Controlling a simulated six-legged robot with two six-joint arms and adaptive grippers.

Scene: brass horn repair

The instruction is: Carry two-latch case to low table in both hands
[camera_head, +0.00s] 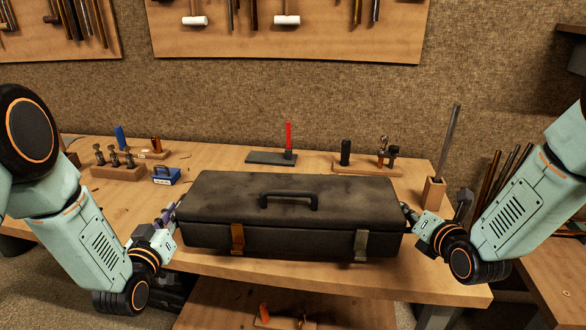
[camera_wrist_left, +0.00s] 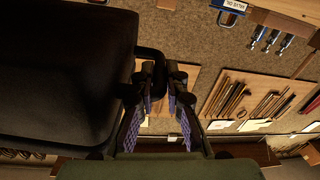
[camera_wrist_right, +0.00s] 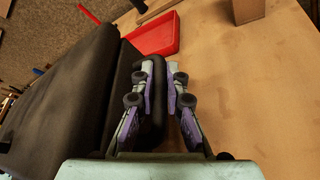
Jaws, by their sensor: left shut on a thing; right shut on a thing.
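The two-latch case (camera_head: 290,195) is dark, with a top handle and two front latches, one brown and one grey. It is level, across the front part of the wooden workbench (camera_head: 130,205); I cannot tell whether it touches the bench. My left gripper (camera_head: 172,215) is at its left end. In the left wrist view the fingers (camera_wrist_left: 168,85) are shut on a black side handle (camera_wrist_left: 150,55). My right gripper (camera_head: 407,212) is at the right end. In the right wrist view its fingers (camera_wrist_right: 162,85) are shut on the other side handle (camera_wrist_right: 158,118).
A lower wooden surface (camera_head: 565,265) stands at the right; I cannot tell if it is the low table. A red tray (camera_wrist_right: 157,36) shows in the right wrist view.

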